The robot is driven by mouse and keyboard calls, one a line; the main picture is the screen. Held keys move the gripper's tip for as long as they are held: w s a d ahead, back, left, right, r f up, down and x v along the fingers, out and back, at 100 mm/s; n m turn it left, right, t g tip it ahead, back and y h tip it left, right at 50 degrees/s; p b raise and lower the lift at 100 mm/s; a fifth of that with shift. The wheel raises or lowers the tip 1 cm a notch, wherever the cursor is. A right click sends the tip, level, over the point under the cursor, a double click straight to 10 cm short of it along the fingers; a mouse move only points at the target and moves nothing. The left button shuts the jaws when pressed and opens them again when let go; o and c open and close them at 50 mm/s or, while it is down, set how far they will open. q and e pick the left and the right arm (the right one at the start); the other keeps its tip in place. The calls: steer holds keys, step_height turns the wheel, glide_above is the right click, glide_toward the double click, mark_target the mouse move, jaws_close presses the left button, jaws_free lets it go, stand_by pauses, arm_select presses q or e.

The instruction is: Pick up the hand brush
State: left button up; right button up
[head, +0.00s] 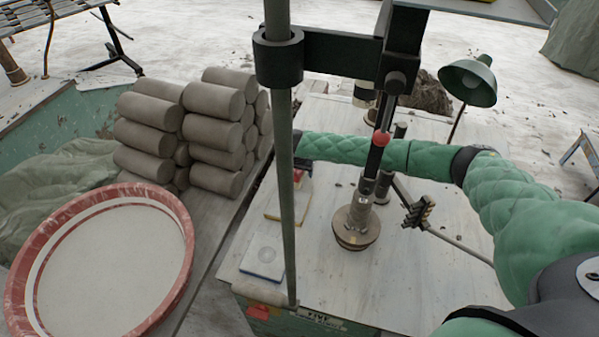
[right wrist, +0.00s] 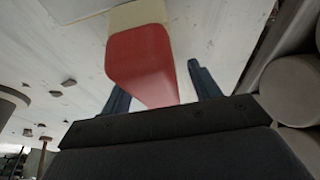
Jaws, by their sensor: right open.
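A red block-like thing with a cream end (right wrist: 140,62), which looks like the hand brush, lies on the pale table top in the right wrist view. Its full shape cannot be made out. In the head view a small red patch (head: 298,176) shows beside the upright pole, which partly hides it. My right gripper (right wrist: 162,88) is open, with one dark finger on each side of the red part. I cannot tell whether either finger touches it. In the head view my right gripper (head: 303,164) is at the end of the green sleeved arm, partly hidden by the pole. My left gripper is not in view.
The upright pole (head: 281,200) and its clamp stand close in front. A round-based stand (head: 355,225) is right of the gripper. Stacked clay cylinders (head: 215,135) and a large red-rimmed basin (head: 165,215) are left. A white-and-blue block (head: 264,257) lies nearer on the table.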

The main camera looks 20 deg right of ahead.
steer(key=shift+f, duration=0.2)
stand_by(0.3)
steer(key=shift+c, duration=0.2)
steer(key=c, duration=1.1)
steer(key=shift+r, duration=0.2)
